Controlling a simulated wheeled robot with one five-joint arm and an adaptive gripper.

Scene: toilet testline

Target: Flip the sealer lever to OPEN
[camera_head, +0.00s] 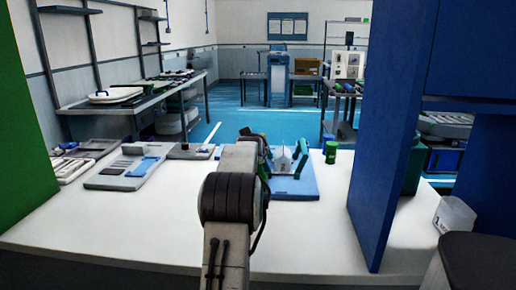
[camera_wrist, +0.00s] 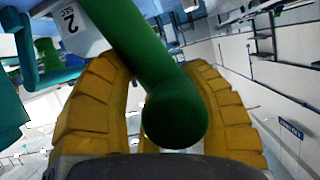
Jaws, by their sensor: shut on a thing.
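The sealer (camera_head: 308,190) stands on the white bench in the head view, with a blue base and green arms beside a pale upright part. My arm hides its left side. In the wrist view, a thick green bar (camera_wrist: 178,112), which looks like the sealer's lever, runs from the upper left to a rounded end. My gripper (camera_wrist: 155,72) has its two yellow ridged fingers on either side of this bar and is shut on it. In the head view my gripper is mostly hidden behind my arm. I cannot read an OPEN mark.
A green cup (camera_head: 331,152) stands right of the sealer. A tall blue panel (camera_head: 390,130) rises farther right, with a white box (camera_head: 455,215) beyond it. A grey tray (camera_head: 120,175) with blue items lies left. The bench front is clear.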

